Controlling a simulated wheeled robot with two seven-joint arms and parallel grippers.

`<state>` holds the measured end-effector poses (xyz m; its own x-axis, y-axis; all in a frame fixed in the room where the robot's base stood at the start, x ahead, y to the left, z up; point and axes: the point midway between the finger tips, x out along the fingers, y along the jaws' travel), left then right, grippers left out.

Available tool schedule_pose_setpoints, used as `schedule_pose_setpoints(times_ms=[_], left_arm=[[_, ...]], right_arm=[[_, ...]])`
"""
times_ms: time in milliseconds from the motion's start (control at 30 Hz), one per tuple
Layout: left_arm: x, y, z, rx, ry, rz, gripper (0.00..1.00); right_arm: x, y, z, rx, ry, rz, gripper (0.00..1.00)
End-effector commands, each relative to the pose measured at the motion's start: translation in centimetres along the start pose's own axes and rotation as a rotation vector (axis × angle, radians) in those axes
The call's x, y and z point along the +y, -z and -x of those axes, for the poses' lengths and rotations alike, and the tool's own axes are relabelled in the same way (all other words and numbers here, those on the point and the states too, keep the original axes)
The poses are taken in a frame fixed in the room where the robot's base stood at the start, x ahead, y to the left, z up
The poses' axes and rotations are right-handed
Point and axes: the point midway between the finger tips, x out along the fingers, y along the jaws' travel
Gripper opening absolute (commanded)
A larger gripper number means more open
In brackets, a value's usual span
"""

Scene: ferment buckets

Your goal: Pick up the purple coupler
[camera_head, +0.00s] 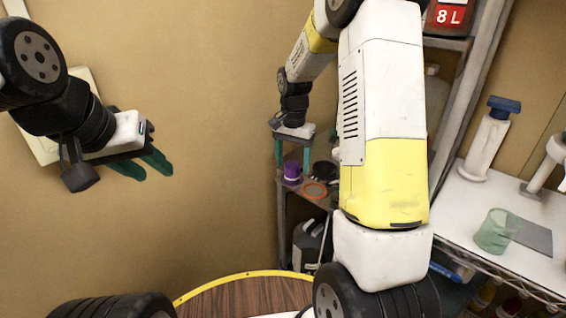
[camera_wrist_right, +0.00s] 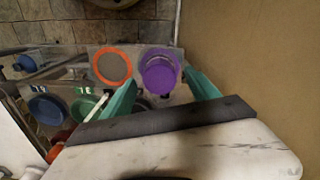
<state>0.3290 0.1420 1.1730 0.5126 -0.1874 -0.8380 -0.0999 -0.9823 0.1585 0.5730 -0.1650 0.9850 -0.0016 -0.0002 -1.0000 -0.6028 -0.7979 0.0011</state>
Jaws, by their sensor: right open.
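The purple coupler (camera_head: 292,171) stands on a shelf in the back corner, and it also shows in the right wrist view (camera_wrist_right: 160,76). My right gripper (camera_head: 292,168) is open and points down at the coupler. In the right wrist view its two green fingertips (camera_wrist_right: 160,80) lie to either side of the coupler, with nothing clearly gripped. Whether the fingers touch it cannot be told. My left gripper (camera_head: 155,175) is at the left before the tan wall, its green fingers apart and empty.
An orange ring (camera_head: 314,190) lies right beside the coupler. Blue (camera_wrist_right: 47,109) and green (camera_wrist_right: 84,107) round pieces lie further left in the right wrist view. The tan wall (camera_wrist_right: 240,50) is close on the right there. A white shelf (camera_head: 475,220) holds a pump bottle and green cup.

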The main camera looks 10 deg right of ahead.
Motion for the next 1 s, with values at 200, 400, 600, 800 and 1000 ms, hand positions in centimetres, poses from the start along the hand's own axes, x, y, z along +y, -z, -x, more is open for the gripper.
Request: schedule_pose_setpoints(times_ms=[200, 400, 600, 800, 1000], left_arm=[[0.0, 0.0, 0.0, 0.0, 0.0, 0.0, 0.36], [0.0, 0.0, 0.0, 0.0, 0.0, 0.0, 0.36], [0.0, 0.0, 0.0, 0.0, 0.0, 0.0, 0.36], [0.0, 0.0, 0.0, 0.0, 0.0, 0.0, 0.36], [0.0, 0.0, 0.0, 0.0, 0.0, 0.0, 0.36]], right_arm=[[0.02, 0.03, -1.34, 0.001, 0.0, 0.0, 0.69], [0.01, 0.02, -1.3, 0.001, 0.001, 0.0, 0.59], [0.0, 0.02, -1.28, 0.001, 0.001, 0.0, 0.2], [-0.01, 0.03, -1.24, 0.001, 0.001, 0.0, 0.0], [-0.02, 0.04, -1.12, 0.002, 0.002, 0.0, 0.0]])
